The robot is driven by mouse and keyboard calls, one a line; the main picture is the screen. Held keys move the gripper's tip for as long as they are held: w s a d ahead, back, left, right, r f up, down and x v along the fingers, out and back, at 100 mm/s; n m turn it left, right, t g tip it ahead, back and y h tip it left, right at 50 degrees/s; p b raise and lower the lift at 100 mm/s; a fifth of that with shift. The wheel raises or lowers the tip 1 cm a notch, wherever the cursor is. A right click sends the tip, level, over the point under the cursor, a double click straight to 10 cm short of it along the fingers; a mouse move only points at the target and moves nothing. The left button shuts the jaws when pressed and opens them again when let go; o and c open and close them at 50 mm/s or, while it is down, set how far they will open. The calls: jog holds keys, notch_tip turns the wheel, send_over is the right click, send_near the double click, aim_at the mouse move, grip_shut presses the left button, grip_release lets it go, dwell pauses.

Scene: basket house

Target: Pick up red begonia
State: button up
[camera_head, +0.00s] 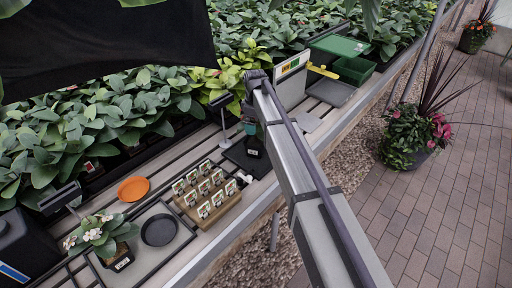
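I cannot pick out a red begonia on the bench. A potted plant with pale pinkish-white flowers (92,235) stands at the lower left, in a dark pot with a white label (122,263). My arm runs from the lower right up to a bend near the middle top. My gripper is not clearly visible; the arm hides the area beyond the bend. A small teal item (250,128) and a dark labelled pot (254,148) show partly beside the arm, at a black tray (243,163).
An orange dish (133,188), a dark round dish (159,230) and a wooden block with several labels (188,209) lie on the slatted bench. A scale (330,91) and green crate (354,70) stand farther back. A planter with pink flowers (415,135) stands on the paving.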

aim_at(256, 142)
notch_tip(256, 142, down, 10)
jog(key=b, duration=0.9)
jog(key=shift+d+f, duration=0.1)
jog(key=shift+f, duration=0.1)
jog(key=shift+r, duration=0.25)
jog(key=c, duration=0.9)
notch_tip(256, 142, up, 10)
jog(key=p, duration=1)
